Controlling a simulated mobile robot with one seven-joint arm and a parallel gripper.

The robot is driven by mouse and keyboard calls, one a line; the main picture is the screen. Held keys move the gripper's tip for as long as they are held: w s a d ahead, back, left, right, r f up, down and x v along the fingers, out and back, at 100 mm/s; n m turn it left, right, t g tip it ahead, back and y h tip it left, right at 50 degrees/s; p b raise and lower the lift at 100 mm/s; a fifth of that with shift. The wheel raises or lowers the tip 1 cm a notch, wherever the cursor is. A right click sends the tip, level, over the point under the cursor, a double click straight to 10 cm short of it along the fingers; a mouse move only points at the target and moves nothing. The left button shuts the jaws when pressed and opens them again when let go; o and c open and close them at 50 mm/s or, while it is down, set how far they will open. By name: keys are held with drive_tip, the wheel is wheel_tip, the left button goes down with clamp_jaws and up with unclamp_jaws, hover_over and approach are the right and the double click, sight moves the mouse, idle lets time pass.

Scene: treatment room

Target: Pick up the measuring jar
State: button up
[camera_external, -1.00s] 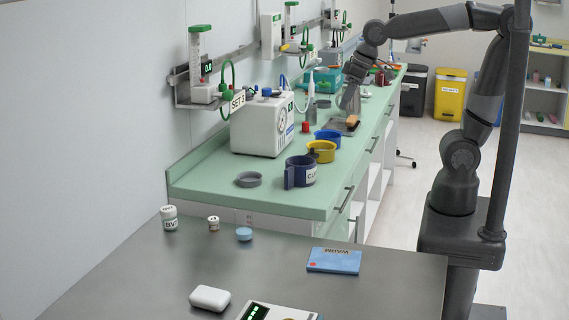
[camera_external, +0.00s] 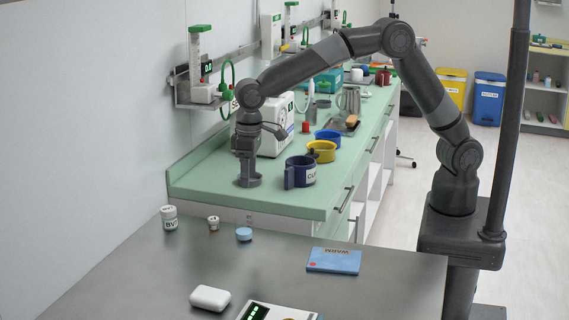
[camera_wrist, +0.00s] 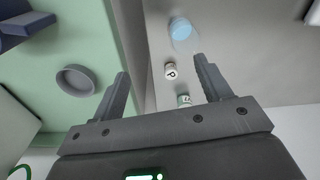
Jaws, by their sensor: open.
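I cannot tell for certain which thing is the measuring jar. A tall steel jug (camera_external: 348,100) stands on the far part of the green bench, clear of my gripper. A navy mug (camera_external: 300,172) with a label stands near the bench's front end. My gripper (camera_external: 248,181) is over that end, left of the mug. In the wrist view my gripper (camera_wrist: 163,72) is open and empty. Between its fingers show a small white labelled jar (camera_wrist: 171,71), another white jar (camera_wrist: 184,100) and a blue pot (camera_wrist: 180,29). The grey dish (camera_wrist: 77,80) lies left of the fingers.
Yellow (camera_external: 321,151) and blue (camera_external: 328,140) mugs stand behind the navy one. A white machine (camera_external: 272,145) is behind my wrist. The steel table (camera_external: 150,270) in front holds a blue pack (camera_external: 333,260) and a white box (camera_external: 210,298); its middle is clear.

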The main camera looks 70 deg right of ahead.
sight(244, 226)
drive_tip(key=a+f, duration=0.1)
drive_tip(key=f, duration=0.1)
drive_tip(key=a+f, duration=0.1)
drive_tip(key=f, duration=0.2)
drive_tip(key=a+f, duration=0.2)
drive_tip(key=f, duration=0.1)
drive_tip(key=shift+w+f, duration=0.25)
drive_tip(key=shift+s+a+f, duration=0.1)
drive_tip(key=shift+f, duration=1.45)
drive_tip(key=shift+s+a+f, duration=0.1)
drive_tip(key=shift+f, duration=1.4)
drive_tip(key=shift+c, duration=0.2)
drive_tip(key=c, duration=1)
drive_tip(key=shift+r, duration=0.1)
drive_tip(key=shift+c, duration=0.2)
